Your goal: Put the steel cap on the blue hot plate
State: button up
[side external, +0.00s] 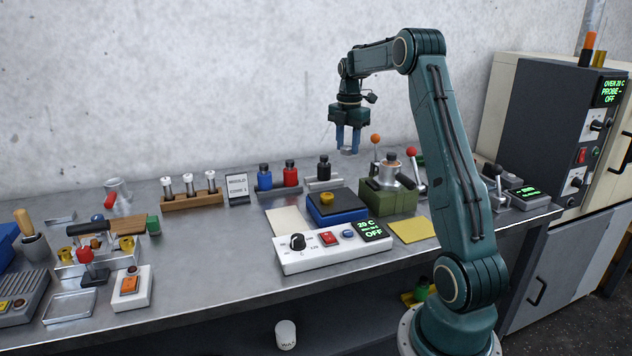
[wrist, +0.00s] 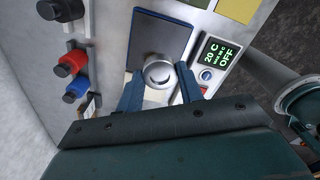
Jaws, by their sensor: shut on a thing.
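My gripper (side external: 348,142) points down and is shut on the steel cap (side external: 348,151), held in the air above the bench. In the wrist view the round silver cap (wrist: 158,73) sits between the two blue fingers of my gripper (wrist: 160,88). The blue hot plate (side external: 345,216) has a dark square top and stands behind the white control box, below my gripper. In the wrist view the hot plate (wrist: 165,35) lies beyond the cap.
The white control box (side external: 310,262) has a knob and a display reading 20 C, OFF. A green block (side external: 383,203) with a metal vessel and an orange-knobbed lever stands right of the plate. Blue, red and black bottles (side external: 290,176) stand behind. A yellow pad (side external: 411,230) lies at right.

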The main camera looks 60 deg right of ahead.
aim_at(345, 197)
jog(key=shift+f, duration=7.05)
jog(key=shift+f, duration=0.15)
jog(key=o, duration=1.1)
notch_tip(345, 197, up, 12)
jog(key=shift+r, duration=0.15)
